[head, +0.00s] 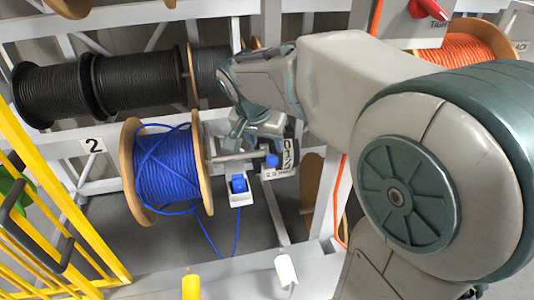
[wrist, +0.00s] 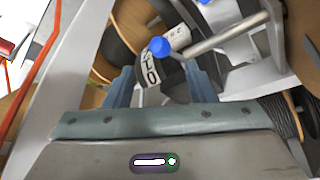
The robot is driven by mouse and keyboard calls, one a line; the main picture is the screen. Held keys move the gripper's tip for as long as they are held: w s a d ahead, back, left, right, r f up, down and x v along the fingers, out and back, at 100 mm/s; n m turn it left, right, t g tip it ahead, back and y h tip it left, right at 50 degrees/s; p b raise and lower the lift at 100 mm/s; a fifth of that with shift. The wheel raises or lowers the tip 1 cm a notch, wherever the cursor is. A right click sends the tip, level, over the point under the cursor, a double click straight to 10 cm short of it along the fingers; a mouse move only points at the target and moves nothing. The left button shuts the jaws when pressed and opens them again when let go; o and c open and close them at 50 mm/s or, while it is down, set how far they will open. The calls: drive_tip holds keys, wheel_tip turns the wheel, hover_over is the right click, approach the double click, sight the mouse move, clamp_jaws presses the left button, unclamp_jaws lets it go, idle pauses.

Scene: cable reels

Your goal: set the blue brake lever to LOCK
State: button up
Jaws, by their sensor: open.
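In the wrist view the blue knob (wrist: 160,47) lies ahead of the jaws, and the rod (wrist: 225,37) runs up to the right. A dark curved plate with white labels (wrist: 150,72) sits behind the knob, its lettering partly hidden and not clearly readable. My gripper (head: 258,132) points down just above the lever. Its fingers (wrist: 162,85) are spread and hold nothing; the knob appears apart from them.
A white box with a blue button (head: 238,187) hangs below the lever. Black reels (head: 130,82) line the rack behind. An orange reel (head: 465,48) and a red knob (head: 428,8) are at upper right. A yellow gate (head: 45,190) stands at left.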

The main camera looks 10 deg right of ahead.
sight(271, 158)
drive_tip(key=x, duration=1)
drive_tip(key=shift+f+p, duration=0.2)
drive_tip(key=shift+p, duration=0.1)
clamp_jaws()
drive_tip(key=shift+f+b, duration=0.15)
drive_tip(key=shift+b, duration=0.3)
